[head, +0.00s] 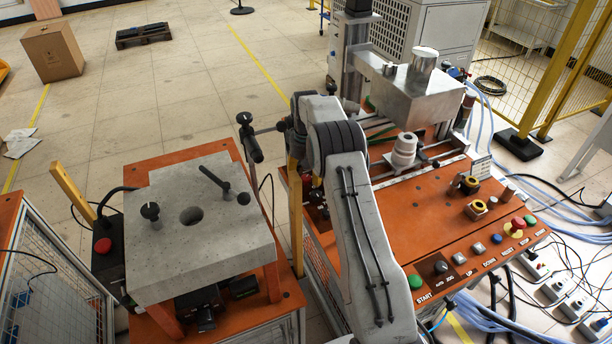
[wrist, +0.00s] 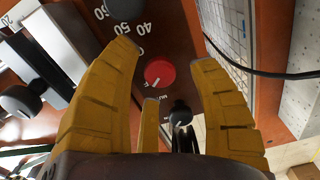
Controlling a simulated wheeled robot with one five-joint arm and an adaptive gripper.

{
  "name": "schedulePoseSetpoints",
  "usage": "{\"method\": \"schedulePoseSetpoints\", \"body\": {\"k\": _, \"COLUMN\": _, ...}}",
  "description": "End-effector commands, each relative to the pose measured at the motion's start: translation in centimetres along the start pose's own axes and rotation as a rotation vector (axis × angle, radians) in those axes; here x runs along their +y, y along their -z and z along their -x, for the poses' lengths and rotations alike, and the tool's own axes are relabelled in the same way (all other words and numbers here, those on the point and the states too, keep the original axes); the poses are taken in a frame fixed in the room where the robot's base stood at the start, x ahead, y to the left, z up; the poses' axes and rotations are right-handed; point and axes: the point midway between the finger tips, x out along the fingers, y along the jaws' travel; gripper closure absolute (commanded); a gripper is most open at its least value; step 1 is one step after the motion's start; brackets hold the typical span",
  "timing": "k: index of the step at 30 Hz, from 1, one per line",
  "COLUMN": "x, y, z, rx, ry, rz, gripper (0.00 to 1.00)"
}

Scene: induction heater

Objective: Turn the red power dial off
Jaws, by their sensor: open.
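The red power dial (wrist: 159,74) shows in the wrist view as a round red knob with a small light pointer mark at its lower left edge. It sits on a brown-orange panel. My gripper (wrist: 165,57) is open, with yellow fingers to the left and right of the dial and a shorter third finger below it. The dial appears in the gap between the fingers, and nothing is held. I cannot tell if any finger touches it.
A black knob (wrist: 181,114) is close to the fingers, below right of the dial. A numbered black dial (wrist: 125,10) is above it. In the head view, a grey block (head: 160,265) stands left of my arm and the orange control table (head: 430,225) lies right.

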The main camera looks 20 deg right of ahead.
Motion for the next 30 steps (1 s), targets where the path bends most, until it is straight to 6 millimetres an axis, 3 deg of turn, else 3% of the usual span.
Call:
{"method": "schedulePoseSetpoints", "body": {"k": 15, "x": 0.00, "y": -0.03, "z": -0.98, "rx": 0.000, "ry": 0.000, "rz": 0.000, "gripper": 0.44}}
{"method": "schedulePoseSetpoints", "body": {"k": 30, "x": 0.00, "y": -0.02, "z": -0.94, "rx": 0.000, "ry": 0.000, "rz": 0.000, "gripper": 0.89}}
